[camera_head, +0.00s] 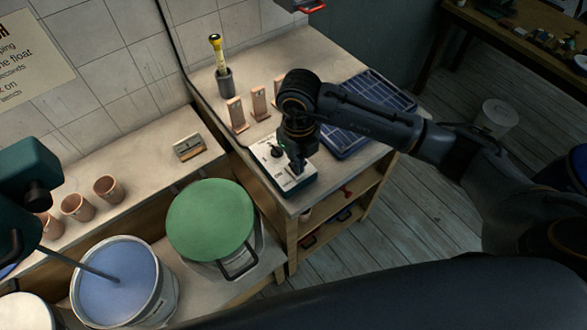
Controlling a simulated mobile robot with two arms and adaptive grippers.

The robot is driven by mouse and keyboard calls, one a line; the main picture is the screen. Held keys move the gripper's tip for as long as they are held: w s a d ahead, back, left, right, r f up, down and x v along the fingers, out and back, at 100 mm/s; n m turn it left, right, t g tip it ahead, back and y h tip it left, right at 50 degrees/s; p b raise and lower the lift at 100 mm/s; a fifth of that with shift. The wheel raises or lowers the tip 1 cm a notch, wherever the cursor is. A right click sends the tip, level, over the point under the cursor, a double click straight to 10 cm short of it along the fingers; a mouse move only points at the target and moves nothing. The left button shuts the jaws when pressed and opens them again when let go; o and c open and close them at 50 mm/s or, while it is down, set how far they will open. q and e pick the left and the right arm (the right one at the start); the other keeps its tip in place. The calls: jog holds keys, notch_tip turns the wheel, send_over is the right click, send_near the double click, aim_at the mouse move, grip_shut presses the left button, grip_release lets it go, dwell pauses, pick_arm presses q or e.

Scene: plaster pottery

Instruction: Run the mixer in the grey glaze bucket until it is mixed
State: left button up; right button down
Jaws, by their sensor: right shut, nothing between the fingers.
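A grey bucket (165,290) of blue glaze (118,290) stands at the lower left. A thin dark mixer shaft (85,263) slants down into the glaze from the left; its lower end is hidden in the glaze. A teal mixer body (22,165) hangs at the left edge. A pale control box (274,165) with a dark knob and a small green spot sits on the right bench. My right gripper (297,170) is shut and empty, pointing down at the box. I cannot tell whether it touches the box. My left gripper is not in view.
A green-lidded bucket (212,220) stands between the glaze bucket and the bench. Clay cups (76,207) and a small gauge-like block (188,146) are on the left ledge.

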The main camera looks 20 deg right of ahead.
jog(key=shift+f+b, duration=0.75)
jog(key=shift+f, duration=0.1)
jog(key=shift+r, duration=0.15)
jog(key=shift+w+r+p, duration=0.1)
jog(key=shift+r+p, duration=0.6)
jog(key=shift+r, duration=0.2)
jog(key=shift+r+p, duration=1.35)
jog(key=shift+r, duration=1.15)
